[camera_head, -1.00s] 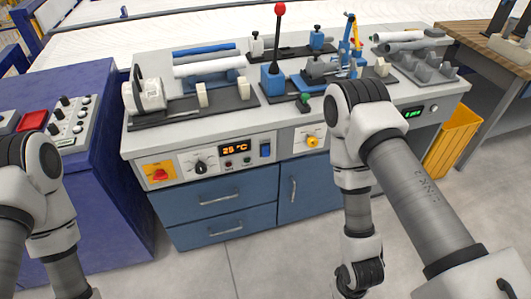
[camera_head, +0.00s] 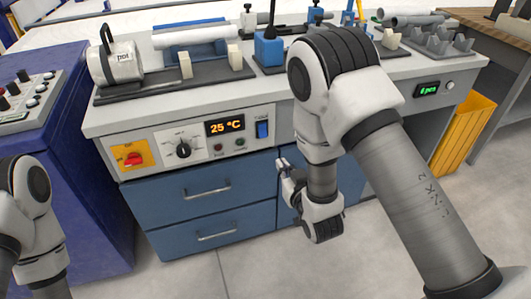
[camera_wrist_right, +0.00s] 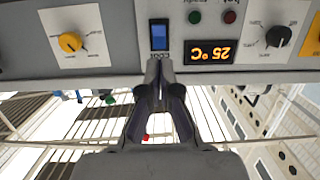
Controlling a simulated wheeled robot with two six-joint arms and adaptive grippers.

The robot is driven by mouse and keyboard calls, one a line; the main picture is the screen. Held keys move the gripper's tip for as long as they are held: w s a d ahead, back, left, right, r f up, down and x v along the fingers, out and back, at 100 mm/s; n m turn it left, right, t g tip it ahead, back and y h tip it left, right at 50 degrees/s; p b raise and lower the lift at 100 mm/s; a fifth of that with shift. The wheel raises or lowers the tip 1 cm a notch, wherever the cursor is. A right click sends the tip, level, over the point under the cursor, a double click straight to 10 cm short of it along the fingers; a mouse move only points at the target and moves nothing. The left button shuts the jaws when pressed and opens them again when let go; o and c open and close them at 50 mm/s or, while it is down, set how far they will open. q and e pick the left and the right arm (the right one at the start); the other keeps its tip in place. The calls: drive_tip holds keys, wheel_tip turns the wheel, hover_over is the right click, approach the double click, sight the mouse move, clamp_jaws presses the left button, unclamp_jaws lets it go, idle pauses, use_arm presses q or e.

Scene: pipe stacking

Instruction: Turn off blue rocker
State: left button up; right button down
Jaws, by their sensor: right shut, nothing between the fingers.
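The blue rocker (camera_head: 262,129) is set upright in the front control panel, just right of the orange 25 °C display (camera_head: 225,126). In the right wrist view, which is upside down, the rocker (camera_wrist_right: 159,37) sits straight beyond my right fingertips. My right gripper (camera_head: 283,168) is shut and empty, in front of the cabinet, below and a little right of the rocker. In the right wrist view its closed tips (camera_wrist_right: 160,68) appear close to the rocker; contact cannot be told. My left arm shows at the left edge, but its gripper is out of view.
A black knob (camera_head: 183,150) and red-on-yellow switch (camera_head: 133,158) are left of the display. A yellow knob (camera_wrist_right: 70,42) is on the neighbouring panel. Pipe holders stand on the bench. A yellow bin (camera_head: 462,135) is at the right.

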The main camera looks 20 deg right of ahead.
drive_tip(key=shift+r, duration=0.1)
drive_tip(key=b, duration=0.2)
approach(266, 142)
drive_tip(key=w, duration=0.1)
drive_tip(key=w+a+r, duration=0.1)
drive_tip(key=w, duration=0.1)
drive_tip(key=w+r, duration=0.1)
drive_tip(key=w, duration=0.1)
drive_tip(key=shift+a+r, duration=0.2)
drive_tip(key=shift+a, duration=0.2)
